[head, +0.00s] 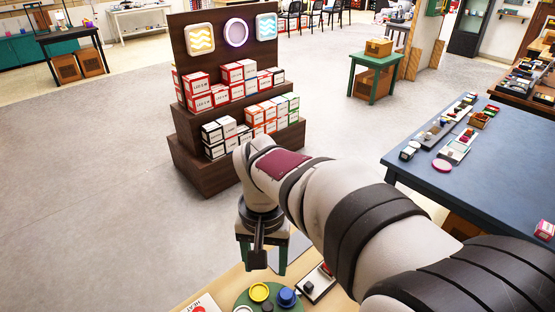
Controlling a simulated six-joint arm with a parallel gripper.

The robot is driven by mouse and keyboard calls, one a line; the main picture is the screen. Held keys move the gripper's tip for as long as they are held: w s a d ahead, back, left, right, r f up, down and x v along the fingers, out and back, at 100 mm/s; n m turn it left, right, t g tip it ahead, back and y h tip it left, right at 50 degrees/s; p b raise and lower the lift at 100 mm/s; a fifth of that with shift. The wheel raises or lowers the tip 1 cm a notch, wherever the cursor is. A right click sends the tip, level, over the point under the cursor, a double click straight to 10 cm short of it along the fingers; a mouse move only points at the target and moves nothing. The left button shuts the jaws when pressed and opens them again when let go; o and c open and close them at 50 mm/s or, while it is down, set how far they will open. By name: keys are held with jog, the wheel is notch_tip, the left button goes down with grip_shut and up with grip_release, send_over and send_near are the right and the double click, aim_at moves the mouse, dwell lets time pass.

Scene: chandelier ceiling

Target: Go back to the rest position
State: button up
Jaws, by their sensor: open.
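My gripper (259,256) hangs at the end of my white and black arm, pointing down in the lower middle of the head view. It is open, and I see nothing held in it. It is above the far edge of a light wooden tabletop (208,287) at the bottom of the view. The arm reaches in from the lower right and covers part of the scene behind it.
On the tabletop are a yellow round piece (259,291), a blue round piece (287,297) and a small dark tray (318,284). A dark wooden stepped shelf (205,178) with several boxes stands beyond. A blue table (480,185) is at right. Grey floor is clear at left.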

jog(key=s+d+m+y, duration=0.1)
jog(key=s+d+m, duration=0.1)
jog(key=s+d, duration=0.3)
jog(key=s+d+m, duration=0.2)
jog(key=s+d, duration=0.3)
jog(key=s, duration=0.9)
jog(key=shift+d+m+y, duration=0.3)
jog(key=shift+d+y, duration=0.05)
jog(key=shift+y, duration=0.05)
jog(key=shift+f, duration=0.1)
